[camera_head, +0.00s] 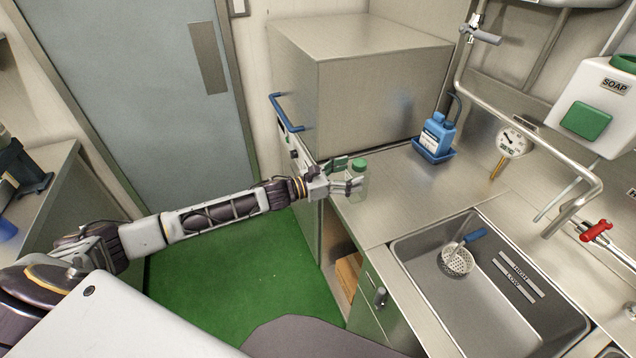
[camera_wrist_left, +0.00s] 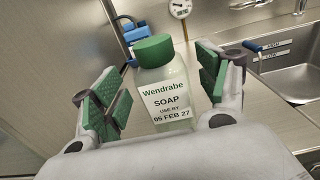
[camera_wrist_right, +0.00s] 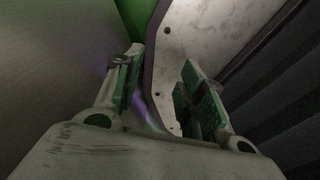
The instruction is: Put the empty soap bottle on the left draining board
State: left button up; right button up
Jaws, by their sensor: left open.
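The soap bottle (camera_head: 360,186) is clear with a green cap and stands upright on the left draining board (camera_head: 400,200), near its left edge. In the left wrist view the bottle (camera_wrist_left: 165,95) shows a white label reading Wendrabe SOAP; its base is hidden. My left gripper (camera_head: 345,181) is open, with its green-padded fingers on either side of the bottle and visible gaps between pads and bottle in the left wrist view. My right gripper (camera_wrist_right: 160,75) shows only in its wrist view, open and empty.
A blue bottle (camera_head: 437,134) stands in a blue tray at the back of the board. The sink (camera_head: 500,300) holds a strainer with a blue handle (camera_head: 475,236). A steel box (camera_head: 370,85) stands behind on the left. The board's middle is clear.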

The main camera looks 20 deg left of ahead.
pick_arm(q)
jog(key=shift+v, duration=1.75)
jog(key=shift+s+a+b, duration=0.3)
jog(key=shift+s+b, duration=0.05)
jog(key=shift+v, duration=2.75)
pick_arm(e)
jog(key=shift+w+d+f, duration=0.1)
jog(key=shift+d+f, duration=0.15)
jog(key=shift+d, duration=0.25)
jog(key=shift+w+d+f, duration=0.1)
jog(key=shift+d+f, duration=0.1)
jog(key=shift+d, duration=0.3)
pick_arm(q)
jog(key=shift+a, duration=0.1)
pick_arm(e)
jog(key=shift+a, duration=0.1)
